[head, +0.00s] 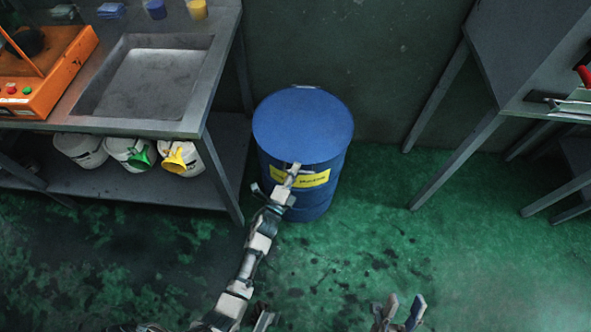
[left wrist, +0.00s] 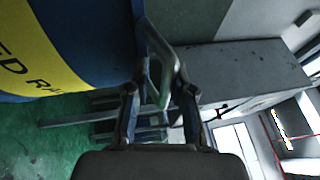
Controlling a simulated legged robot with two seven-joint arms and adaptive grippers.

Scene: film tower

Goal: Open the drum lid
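The blue drum (head: 325,190) with a yellow label stands on the green floor, its round blue lid (head: 303,120) lying flat on top. A small pale handle (head: 296,168) sits at the lid's front rim. My left gripper (head: 289,182) is at this handle, in front of the drum. In the left wrist view, the grey handle loop (left wrist: 160,75) shows between the two fingers of my left gripper (left wrist: 160,85), which look apart; firm contact is not visible. The drum's side (left wrist: 90,30) fills the upper left there. My right gripper (head: 400,308) is open and empty at the bottom edge.
A metal workbench (head: 222,60) with a sink stands left of the drum, with white containers (head: 130,152) on its lower shelf. Another table (head: 490,115) stands at the right. A wall is close behind the drum. The floor right of the drum is clear.

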